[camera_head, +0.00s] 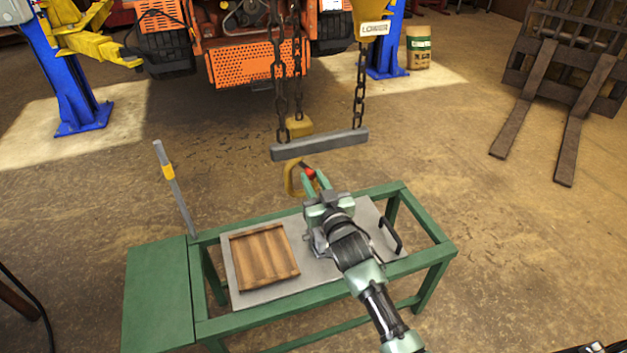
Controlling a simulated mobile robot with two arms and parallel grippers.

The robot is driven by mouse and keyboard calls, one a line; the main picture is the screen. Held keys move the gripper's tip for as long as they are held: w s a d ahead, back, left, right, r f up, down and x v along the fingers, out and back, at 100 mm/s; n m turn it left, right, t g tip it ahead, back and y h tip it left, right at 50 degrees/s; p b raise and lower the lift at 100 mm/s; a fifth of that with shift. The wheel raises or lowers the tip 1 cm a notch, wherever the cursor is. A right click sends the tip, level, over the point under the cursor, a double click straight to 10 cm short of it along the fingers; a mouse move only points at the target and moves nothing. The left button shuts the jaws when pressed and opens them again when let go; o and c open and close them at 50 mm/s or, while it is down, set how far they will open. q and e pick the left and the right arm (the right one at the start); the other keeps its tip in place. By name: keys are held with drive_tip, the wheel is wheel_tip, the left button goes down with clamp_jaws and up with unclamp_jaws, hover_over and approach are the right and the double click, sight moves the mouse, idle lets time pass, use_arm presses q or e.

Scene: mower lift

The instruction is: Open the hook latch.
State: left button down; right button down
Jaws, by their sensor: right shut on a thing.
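A yellow hook (290,179) hangs below the grey spreader bar (320,144), over the back edge of the green table (159,296). A small red part (310,173), which looks like the hook's latch, sits at the hook's right side. My right gripper (313,180) reaches up from the lower right and is shut on the red part, its green fingers on either side of it. The gripper body hides part of the table plate behind it. My left gripper does not show.
Dark chains (281,85) carry the bar from above. A wooden tray (264,257) lies on the grey plate (240,297), with a black handle (391,235) at the plate's right. A grey post (176,190) stands at the table's back left. An orange mower (251,63) and forks (571,130) stand behind.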

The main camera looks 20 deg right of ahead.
drive_tip(key=shift+r+n, duration=0.1)
drive_tip(key=shift+n, duration=0.2)
idle(0.7)
drive_tip(key=shift+d+r+n+p, duration=0.3)
drive_tip(key=shift+n+p, duration=0.4)
drive_tip(key=shift+n, duration=0.2)
drive_tip(key=shift+d+r+n+p, duration=0.1)
drive_tip(key=shift+r+n+p, duration=0.4)
drive_tip(key=shift+n, duration=1.05)
drive_tip(key=shift+d+r+n+p, duration=0.15)
drive_tip(key=shift+r+n+p, duration=0.4)
drive_tip(key=shift+n, duration=0.95)
drive_tip(key=shift+d+r+n+p, duration=0.1)
drive_tip(key=shift+r+n+p, duration=0.4)
drive_tip(key=shift+n, duration=1.05)
drive_tip(key=shift+f, duration=0.1)
drive_tip(key=c, duration=1.2)
unclamp_jaws()
